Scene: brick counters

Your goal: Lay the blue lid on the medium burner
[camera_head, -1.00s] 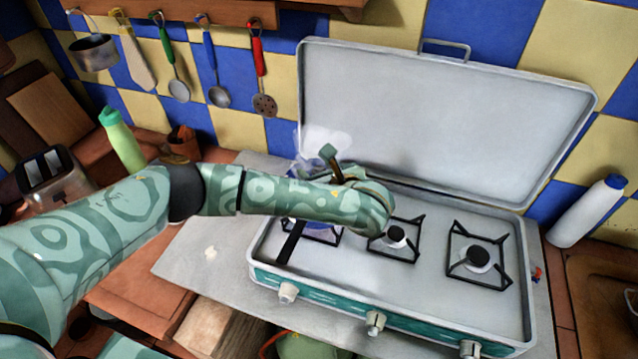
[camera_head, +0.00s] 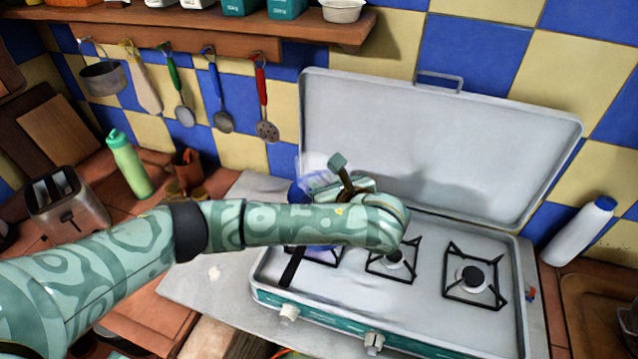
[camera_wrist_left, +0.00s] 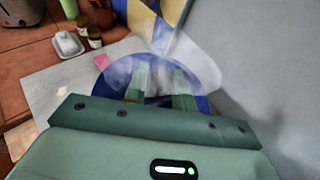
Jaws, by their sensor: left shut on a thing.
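The blue lid (camera_wrist_left: 208,68) is see-through with blue parts. My left gripper (camera_wrist_left: 163,84) is shut on it, above the stove's back left area. In the head view the lid (camera_head: 311,165) is partly hidden behind my left gripper (camera_head: 318,182). The stove has a left burner, mostly hidden by my arm, with something blue (camera_head: 322,249) and a black handle (camera_head: 292,267) there. The middle burner (camera_head: 394,259) is partly behind my wrist, and the right burner (camera_head: 472,277) is bare. I cannot tell which is the medium burner. My right gripper is out of view.
The stove's raised cover (camera_head: 430,150) stands behind the burners. A toaster (camera_head: 65,207) and a green bottle (camera_head: 130,163) stand at the left. Utensils hang from a wall rack (camera_head: 150,38).

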